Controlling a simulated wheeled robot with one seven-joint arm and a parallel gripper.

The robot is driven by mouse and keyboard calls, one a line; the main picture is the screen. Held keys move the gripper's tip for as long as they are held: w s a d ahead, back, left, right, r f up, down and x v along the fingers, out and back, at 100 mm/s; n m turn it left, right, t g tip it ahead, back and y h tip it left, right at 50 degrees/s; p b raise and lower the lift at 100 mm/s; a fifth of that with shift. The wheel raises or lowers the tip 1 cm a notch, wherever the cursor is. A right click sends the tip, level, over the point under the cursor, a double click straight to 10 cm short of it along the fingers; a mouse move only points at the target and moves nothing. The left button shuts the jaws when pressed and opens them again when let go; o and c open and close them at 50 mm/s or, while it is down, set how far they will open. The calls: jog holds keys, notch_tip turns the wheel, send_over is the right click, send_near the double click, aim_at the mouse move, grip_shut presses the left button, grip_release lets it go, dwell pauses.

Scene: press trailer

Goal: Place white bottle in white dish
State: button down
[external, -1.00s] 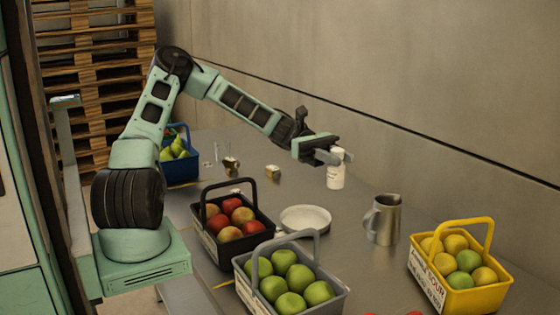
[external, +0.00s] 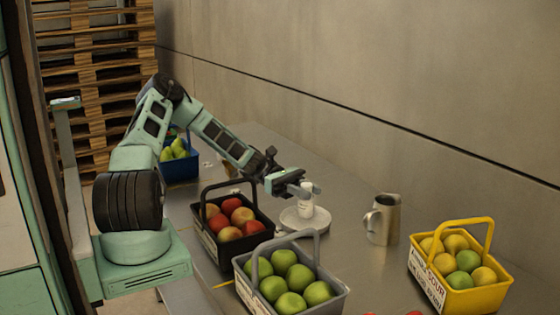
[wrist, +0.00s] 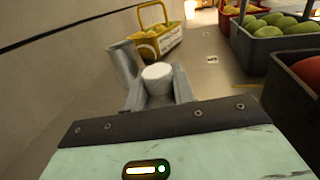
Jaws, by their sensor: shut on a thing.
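The white bottle (external: 306,204) stands upright between the fingers of my gripper (external: 305,190), which is shut on it. Its white cap shows between the fingers in the wrist view (wrist: 157,76). The white dish (external: 290,221) lies flat on the table, and the bottle is over it in the external view. I cannot tell whether the bottle's base touches the dish. The dish is hidden in the wrist view.
A black basket of red apples (external: 209,235) stands just left of the dish. A grey basket of green apples (external: 333,309) is in front. A metal pitcher (external: 384,222) stands to the right, with a yellow fruit basket (external: 470,300) beyond it. A blue basket (external: 181,168) is behind.

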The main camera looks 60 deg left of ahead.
jog(key=shift+f, duration=1.2)
jog(key=shift+f, duration=0.1)
jog(key=c, duration=1.2)
grip_release()
jog(key=shift+o, duration=0.2)
jog(key=shift+a, duration=0.2)
jog(key=b+v, duration=0.1)
jog(key=v, duration=1)
jog(key=shift+s+a+b, duration=0.2)
jog(key=shift+a+b, duration=0.1)
jog(key=shift+b, duration=0.05)
